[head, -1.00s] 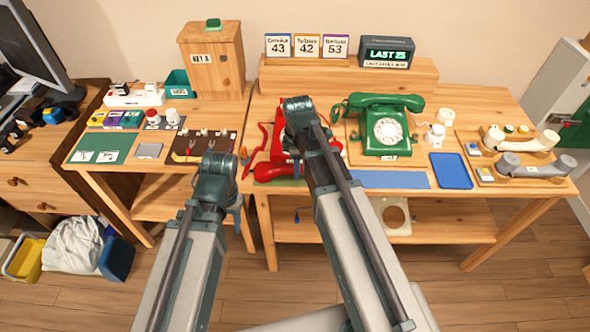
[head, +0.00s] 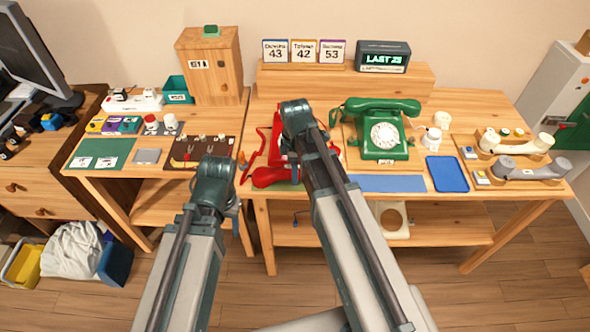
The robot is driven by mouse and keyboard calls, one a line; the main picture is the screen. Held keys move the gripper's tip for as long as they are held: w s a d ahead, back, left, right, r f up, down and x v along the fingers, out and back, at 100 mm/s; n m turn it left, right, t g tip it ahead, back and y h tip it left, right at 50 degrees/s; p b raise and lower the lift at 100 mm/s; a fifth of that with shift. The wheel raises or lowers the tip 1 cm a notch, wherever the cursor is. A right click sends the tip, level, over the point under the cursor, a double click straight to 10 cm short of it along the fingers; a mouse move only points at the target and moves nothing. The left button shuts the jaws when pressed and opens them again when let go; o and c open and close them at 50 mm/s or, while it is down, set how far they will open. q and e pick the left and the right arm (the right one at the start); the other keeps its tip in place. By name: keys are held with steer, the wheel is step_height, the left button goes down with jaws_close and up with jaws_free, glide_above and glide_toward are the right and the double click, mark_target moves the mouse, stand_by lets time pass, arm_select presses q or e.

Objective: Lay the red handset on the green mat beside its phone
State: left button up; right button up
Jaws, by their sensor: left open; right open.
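The red handset (head: 268,178) lies at the front edge of the right table, in front of the red phone (head: 276,150). The green mat under it is almost wholly hidden by the handset and my arm. The red phone is partly covered by my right arm. My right gripper (head: 296,172) is open near the right end of the handset, mostly hidden behind my arm. My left gripper (head: 236,213) is open, low by the gap between the tables, left of the handset, and mostly hidden by its own arm.
A green phone (head: 383,132) stands to the right, with a blue mat (head: 387,183) in front and a blue tray (head: 447,174) beside it. White and grey handsets (head: 530,168) rest at the far right. A tool board (head: 203,152) lies on the left table.

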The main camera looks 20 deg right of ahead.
step_height(320, 180, up, 11)
steer(key=p, duration=1.1)
steer(key=s+a+m+h, duration=0.1)
steer(key=s+a+m, duration=0.9)
steer(key=s, duration=0.4)
steer(key=shift+s+a+r+m, duration=0.15)
steer(key=shift+a+r+m, duration=0.1)
steer(key=shift+m, duration=0.25)
